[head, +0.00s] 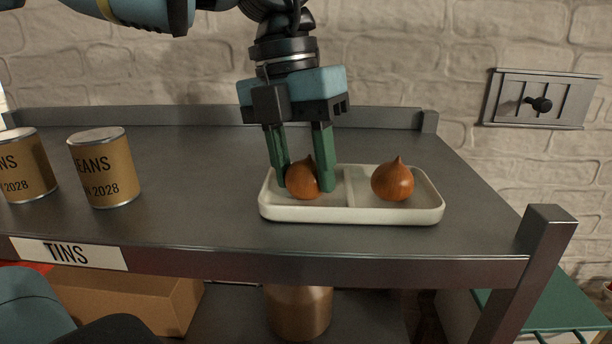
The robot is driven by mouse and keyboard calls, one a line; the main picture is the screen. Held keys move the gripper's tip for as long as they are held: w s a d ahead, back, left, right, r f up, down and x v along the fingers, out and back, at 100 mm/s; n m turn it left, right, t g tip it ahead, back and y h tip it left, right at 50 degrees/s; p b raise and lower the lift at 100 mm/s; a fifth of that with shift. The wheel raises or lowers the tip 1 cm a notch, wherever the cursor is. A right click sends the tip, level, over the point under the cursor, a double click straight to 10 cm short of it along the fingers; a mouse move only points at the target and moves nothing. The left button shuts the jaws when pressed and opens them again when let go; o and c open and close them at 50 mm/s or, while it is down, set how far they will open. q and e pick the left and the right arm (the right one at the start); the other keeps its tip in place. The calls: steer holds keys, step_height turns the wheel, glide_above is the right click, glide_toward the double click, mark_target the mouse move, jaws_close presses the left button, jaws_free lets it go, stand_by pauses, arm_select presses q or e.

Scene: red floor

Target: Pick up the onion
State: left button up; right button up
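Two brown onions sit in a white divided tray (350,214) on the grey shelf. The left onion (303,184) is in the left compartment and the right onion (392,182) is in the right compartment. My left gripper (305,186) points down over the left compartment, with its green fingers on either side of the left onion. The fingers look close to or touching the onion's sides; whether they press on it is hard to tell. The onion still appears to rest in the tray. My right gripper is not in view.
Two tins (104,168) (24,166) stand on the left of the shelf (200,180). A raised rim runs along the shelf's back, and a metal post (545,235) stands at the front right corner. A cardboard box (130,298) and a copper-coloured container (299,310) are below.

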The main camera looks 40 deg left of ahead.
arm_select(q)
steer(key=shift+c, duration=1)
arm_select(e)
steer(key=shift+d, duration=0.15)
arm_select(q)
steer(key=shift+r, duration=0.1)
